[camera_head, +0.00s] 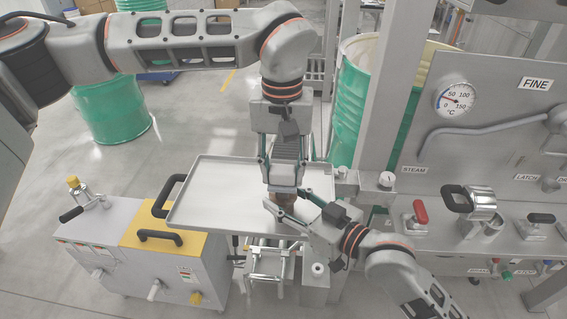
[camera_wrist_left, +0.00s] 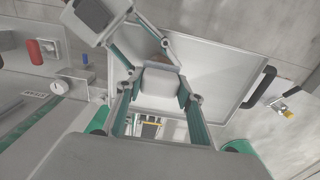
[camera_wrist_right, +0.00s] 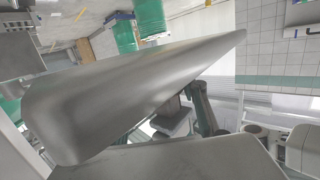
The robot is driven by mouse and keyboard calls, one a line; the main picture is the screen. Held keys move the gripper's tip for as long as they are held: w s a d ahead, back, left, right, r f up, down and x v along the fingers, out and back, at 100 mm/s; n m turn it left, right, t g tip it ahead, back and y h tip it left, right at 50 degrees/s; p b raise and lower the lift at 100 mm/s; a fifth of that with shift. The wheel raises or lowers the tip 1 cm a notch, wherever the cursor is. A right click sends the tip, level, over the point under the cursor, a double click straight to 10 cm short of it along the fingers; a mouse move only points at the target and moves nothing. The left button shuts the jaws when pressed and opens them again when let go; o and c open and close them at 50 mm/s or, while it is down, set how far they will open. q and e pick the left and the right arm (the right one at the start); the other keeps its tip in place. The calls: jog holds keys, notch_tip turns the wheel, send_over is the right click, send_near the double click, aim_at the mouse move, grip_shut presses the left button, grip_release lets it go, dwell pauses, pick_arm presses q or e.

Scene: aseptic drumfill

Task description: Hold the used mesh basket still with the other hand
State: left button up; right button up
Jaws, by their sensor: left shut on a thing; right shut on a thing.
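A small brownish piece, which I take for the used mesh basket (camera_head: 287,197), shows between my two grippers above the tray in the head view. Most of it is hidden by the fingers, and its mesh cannot be made out. My left gripper (camera_head: 287,186) comes down from above and is shut on it. My right gripper (camera_head: 283,209) reaches in from the lower right and is shut on it from below and beside the left one. In the left wrist view a bit of the basket (camera_wrist_left: 160,58) shows beyond the left fingers.
The shallow grey metal tray (camera_head: 215,180) with a black handle lies under my grippers. A grey and yellow cart (camera_head: 165,250) stands at left. The steam panel (camera_head: 480,170) with gauge and levers is at right, a green drum (camera_head: 350,105) behind. Open floor lies at upper left.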

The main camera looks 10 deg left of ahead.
pick_arm(q)
jog(key=shift+s, duration=0.5)
jog(key=shift+w, duration=2)
jog(key=shift+s, duration=1.9)
jog(key=shift+s+r, duration=0.1)
jog(key=shift+r, duration=3.95)
jog(key=shift+f, duration=0.1)
